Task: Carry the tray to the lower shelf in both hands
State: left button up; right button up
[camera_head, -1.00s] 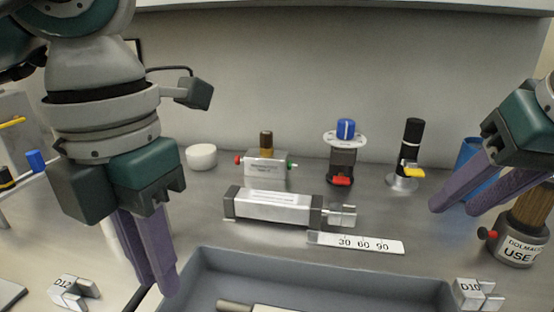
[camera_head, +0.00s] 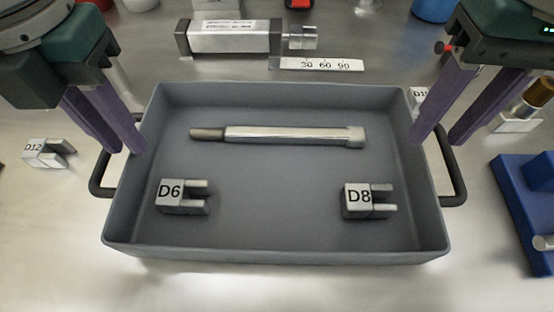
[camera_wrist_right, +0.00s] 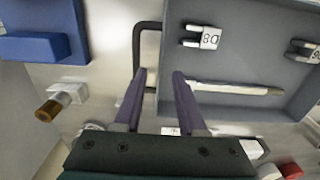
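The grey tray (camera_head: 275,245) sits on the metal bench, with a dark handle on each short side. In it lie a metal rod (camera_head: 285,135), a block marked D6 (camera_head: 182,195) and a block marked D8 (camera_head: 367,199). My left gripper (camera_head: 126,149) is open, its purple fingers near the left handle (camera_head: 98,180) at the tray's far left corner. My right gripper (camera_head: 436,139) is open above the right handle (camera_head: 455,170). In the right wrist view the fingers (camera_wrist_right: 159,72) are apart, with the handle (camera_wrist_right: 137,40) ahead near the left fingertip. No grip on either handle shows.
Behind the tray stand a metal cylinder unit (camera_head: 230,38) and a strip marked 30 60 90 (camera_head: 317,65). A block marked D12 (camera_head: 45,153) lies left. A blue fixture (camera_head: 520,200) and a brown-capped fitting (camera_head: 540,92) stand right. The bench in front is clear. The lower shelf is not identifiable.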

aim_at(149, 173)
pick_arm(q)
jog(key=shift+f, duration=2.6)
pick_arm(e)
jog(key=shift+f, duration=2.6)
pick_arm(q)
jog(key=shift+c, duration=0.2)
pick_arm(e)
jog(key=shift+c, duration=0.2)
pick_arm(q)
grip_shut()
pick_arm(e)
jog(key=c, duration=0.3)
grip_shut()
pick_arm(q)
jog(key=shift+r, duration=0.1)
pick_arm(e)
jog(key=shift+r, duration=0.1)
